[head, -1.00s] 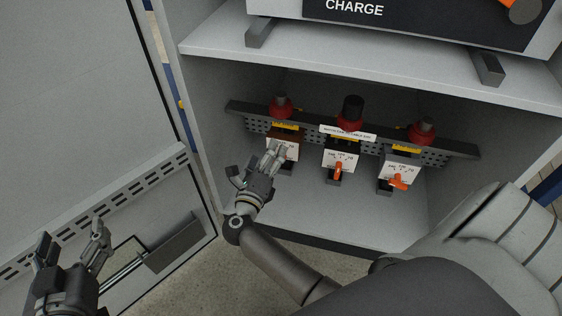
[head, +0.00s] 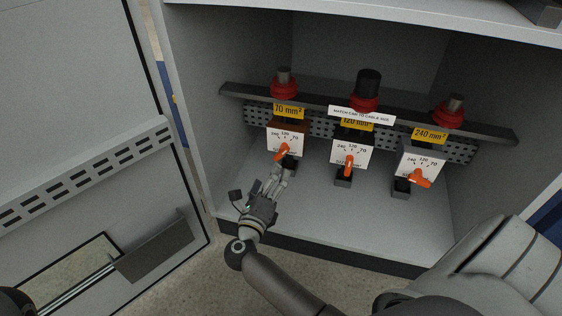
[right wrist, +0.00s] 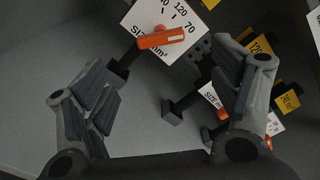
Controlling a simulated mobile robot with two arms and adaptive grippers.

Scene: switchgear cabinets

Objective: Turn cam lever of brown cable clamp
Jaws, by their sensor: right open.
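The brown clamp (head: 291,126) is the leftmost of three on the rail, under a yellow 70 mm² label. Its orange cam lever (head: 283,152) lies slanted on a white dial plate (head: 286,138) marked 240, 120 and 70. My right gripper (head: 276,180) is open and empty, just below and in front of this lever, apart from it. In the right wrist view the lever (right wrist: 162,38) shows beyond the gap between the spread fingers (right wrist: 165,98), near the top. My left gripper is out of view.
The middle clamp's lever (head: 348,164) and the right clamp's lever (head: 420,178) stand to the right on the same rail (head: 315,125). The cabinet floor (head: 320,215) is clear. An open door (head: 80,150) is at the left, a shelf (head: 400,22) above.

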